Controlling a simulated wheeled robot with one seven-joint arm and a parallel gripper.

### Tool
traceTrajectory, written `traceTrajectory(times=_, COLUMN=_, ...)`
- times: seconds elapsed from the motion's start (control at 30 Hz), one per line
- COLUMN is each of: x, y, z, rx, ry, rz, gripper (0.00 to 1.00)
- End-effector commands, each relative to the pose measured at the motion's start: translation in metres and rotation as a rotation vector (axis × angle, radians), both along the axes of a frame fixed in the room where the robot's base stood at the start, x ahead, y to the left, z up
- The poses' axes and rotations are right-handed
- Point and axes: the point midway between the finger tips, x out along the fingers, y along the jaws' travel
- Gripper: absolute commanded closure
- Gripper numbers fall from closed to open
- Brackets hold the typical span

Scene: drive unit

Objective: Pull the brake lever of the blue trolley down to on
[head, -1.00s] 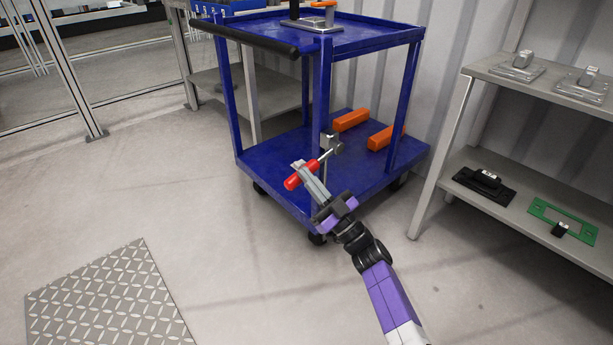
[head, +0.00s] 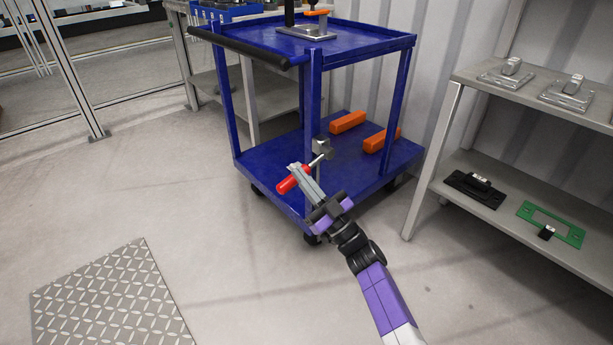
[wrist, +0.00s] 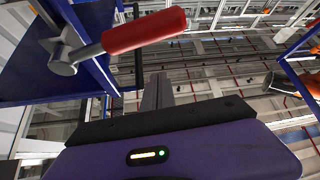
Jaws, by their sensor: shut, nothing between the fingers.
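The blue trolley (head: 262,168) stands upright on its wheels. Its brake lever (head: 286,186) has a red grip on a grey rod, joined to a grey pivot block (head: 321,147) on the near corner post. In the head view the lever slants down to the left from the pivot. My gripper (head: 296,170) is shut and empty, its fingers crossing in front of the red grip and hiding part of it. In the wrist view the red grip (wrist: 143,32) lies across the top, beyond the shut fingertips (wrist: 158,85). I cannot tell whether they touch it.
Orange blocks (head: 348,122) lie on the trolley's lower deck. A grey shelf (head: 520,105) with metal fixtures and a green frame (head: 551,224) stands at right. A patterned floor plate (head: 112,300) lies at front left. The floor left of the trolley is clear.

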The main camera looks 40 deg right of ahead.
Motion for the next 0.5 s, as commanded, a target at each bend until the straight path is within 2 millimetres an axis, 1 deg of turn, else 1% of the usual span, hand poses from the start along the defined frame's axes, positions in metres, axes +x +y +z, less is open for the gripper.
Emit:
traceTrajectory(times=0.03, x=-0.009, y=-0.002, z=-0.008, rx=0.004, ry=0.008, rz=-0.004, gripper=1.00)
traceTrajectory(times=0.3, x=-0.050, y=-0.011, z=-0.034, rx=0.002, ry=0.003, rz=-0.002, gripper=1.00)
traceTrajectory(times=0.5, x=-0.068, y=-0.015, z=-0.047, rx=0.000, ry=0.001, rz=0.000, gripper=1.00)
